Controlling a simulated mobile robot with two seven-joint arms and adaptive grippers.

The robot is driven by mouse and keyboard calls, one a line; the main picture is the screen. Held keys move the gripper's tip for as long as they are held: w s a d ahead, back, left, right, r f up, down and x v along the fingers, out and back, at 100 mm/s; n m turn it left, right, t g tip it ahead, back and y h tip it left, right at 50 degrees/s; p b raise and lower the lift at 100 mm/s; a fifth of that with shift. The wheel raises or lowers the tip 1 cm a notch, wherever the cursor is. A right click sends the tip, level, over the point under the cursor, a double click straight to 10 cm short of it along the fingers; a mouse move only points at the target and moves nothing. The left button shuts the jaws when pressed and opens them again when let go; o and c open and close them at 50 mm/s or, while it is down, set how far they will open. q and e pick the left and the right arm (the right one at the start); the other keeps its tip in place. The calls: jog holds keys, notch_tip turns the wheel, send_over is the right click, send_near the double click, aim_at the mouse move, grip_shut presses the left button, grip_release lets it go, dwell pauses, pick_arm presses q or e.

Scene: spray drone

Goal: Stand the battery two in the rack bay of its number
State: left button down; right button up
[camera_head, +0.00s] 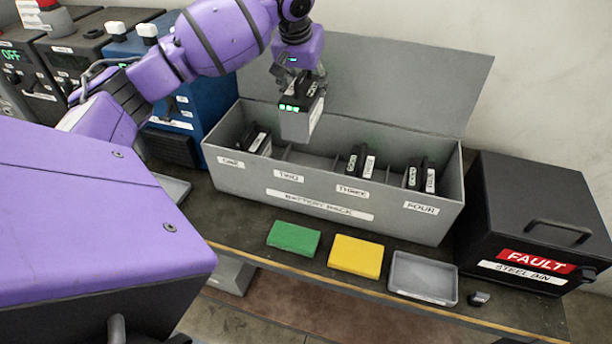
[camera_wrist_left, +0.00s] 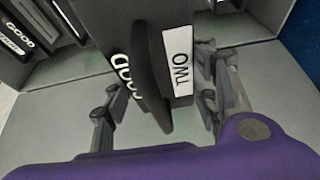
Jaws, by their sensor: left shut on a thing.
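Battery two (camera_head: 301,117) is a grey block with a dark top, a handle and green lights. My left gripper (camera_head: 302,88) is shut on it and holds it upright above the grey battery rack (camera_head: 330,204), over the area behind the TWO label (camera_head: 288,175). In the left wrist view the battery (camera_wrist_left: 152,50) shows a black handle, a TWO label and a GOOD mark, with the gripper's fingers (camera_wrist_left: 160,100) on either side of the handle. Bay two looks empty. Bays one, three and four hold batteries. My right gripper is not in view.
The rack's lid (camera_head: 400,80) stands open behind it. A black steel bin (camera_head: 530,215) marked FAULT is at the right. A green pad (camera_head: 293,239), a yellow pad (camera_head: 356,256) and a grey tray (camera_head: 423,279) lie in front. A blue unit (camera_head: 205,105) stands at the left.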

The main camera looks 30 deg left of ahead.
pick_arm(q)
notch_tip(320, 180, down, 9)
jog(key=shift+f+b, duration=0.15)
jog(key=shift+b, duration=1)
jog(key=shift+f, duration=0.7)
notch_tip(320, 180, down, 9)
jog(key=shift+b, duration=0.3)
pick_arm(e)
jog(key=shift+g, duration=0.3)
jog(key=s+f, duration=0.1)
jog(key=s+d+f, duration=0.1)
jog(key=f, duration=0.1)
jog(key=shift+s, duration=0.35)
